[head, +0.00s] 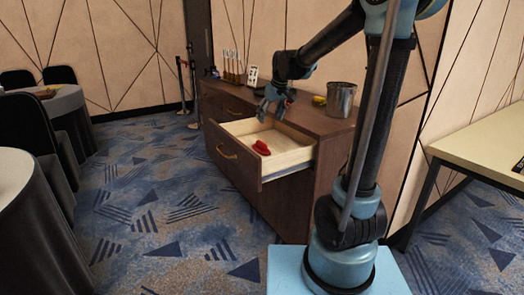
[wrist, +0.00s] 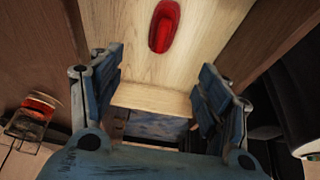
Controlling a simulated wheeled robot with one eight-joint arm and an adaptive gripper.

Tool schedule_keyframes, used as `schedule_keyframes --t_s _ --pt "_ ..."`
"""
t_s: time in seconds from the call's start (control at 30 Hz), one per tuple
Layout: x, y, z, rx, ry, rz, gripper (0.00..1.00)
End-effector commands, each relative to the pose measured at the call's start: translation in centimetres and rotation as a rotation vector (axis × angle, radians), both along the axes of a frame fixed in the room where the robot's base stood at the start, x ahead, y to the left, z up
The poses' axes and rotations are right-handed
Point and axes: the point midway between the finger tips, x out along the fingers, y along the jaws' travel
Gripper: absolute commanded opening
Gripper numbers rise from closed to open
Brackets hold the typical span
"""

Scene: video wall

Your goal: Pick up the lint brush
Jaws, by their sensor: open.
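A red lint brush (head: 261,148) lies in the open top drawer (head: 290,155) of the brown cabinet. In the wrist view the lint brush (wrist: 165,26) lies on the pale drawer floor (wrist: 130,65), beyond the fingertips and near the top edge. My gripper (head: 274,108) hangs above the drawer, higher than the brush and apart from it. In the wrist view my gripper (wrist: 160,85) has its two fingers spread wide with nothing between them.
The cabinet top (head: 315,118) holds a metal bucket (head: 340,99), a small yellow thing (head: 319,100), a white card (head: 251,76) and several upright bottle-like items (head: 231,66). A pale table (head: 480,150) stands at the right. Patterned carpet lies clear before the drawer.

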Motion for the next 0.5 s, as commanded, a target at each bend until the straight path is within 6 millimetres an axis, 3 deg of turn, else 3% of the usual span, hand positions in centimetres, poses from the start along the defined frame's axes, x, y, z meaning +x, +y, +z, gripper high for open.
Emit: schedule_keyframes --t_s 0.17,0.5 --pt "0.9 0.7 -1.0 0.001 -0.003 0.009 0.7" --pt "2.5 1.8 -5.9 0.001 -0.003 0.008 0.7"
